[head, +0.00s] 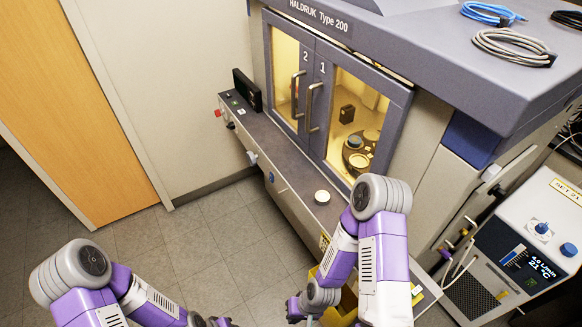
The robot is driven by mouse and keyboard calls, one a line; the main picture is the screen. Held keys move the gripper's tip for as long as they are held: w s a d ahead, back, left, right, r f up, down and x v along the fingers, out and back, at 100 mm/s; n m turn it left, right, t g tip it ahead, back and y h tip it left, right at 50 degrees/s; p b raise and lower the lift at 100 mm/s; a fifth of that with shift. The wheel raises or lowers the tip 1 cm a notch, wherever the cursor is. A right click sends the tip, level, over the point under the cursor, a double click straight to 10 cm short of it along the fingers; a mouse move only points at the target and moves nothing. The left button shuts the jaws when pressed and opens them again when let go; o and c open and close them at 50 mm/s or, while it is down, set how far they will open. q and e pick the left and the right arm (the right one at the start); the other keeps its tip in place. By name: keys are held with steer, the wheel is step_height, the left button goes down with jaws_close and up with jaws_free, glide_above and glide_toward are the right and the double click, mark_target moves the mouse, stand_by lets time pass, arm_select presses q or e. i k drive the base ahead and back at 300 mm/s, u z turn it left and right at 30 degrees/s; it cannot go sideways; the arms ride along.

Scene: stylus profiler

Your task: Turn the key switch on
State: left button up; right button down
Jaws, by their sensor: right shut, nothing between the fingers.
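The stylus profiler (290,185) is a large grey cabinet with a front ledge. On the ledge's front face, toward the left end, are a red button (218,113) and a small dark knob-like part (231,126). A pale blue-grey part (252,158) sits further right on that face. I cannot tell which of these is the key switch, or its position. My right gripper (297,309) is low at the bottom edge, shut and empty, well apart from these controls. My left gripper (218,322) is mostly cut off at the bottom edge.
The cabinet's two glass doors (310,95) are shut. A white round object (322,197) sits on the ledge, and a small black screen (246,90) stands at its left end. A bench unit with a display (528,262) is at right. The tiled floor (195,245) left of the cabinet is clear.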

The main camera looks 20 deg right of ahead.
mark_target(217, 113)
steer(key=u, duration=0.7)
steer(key=i, duration=1.45)
steer(key=z, duration=0.4)
steer(key=i, duration=1.2)
steer(key=z, duration=1)
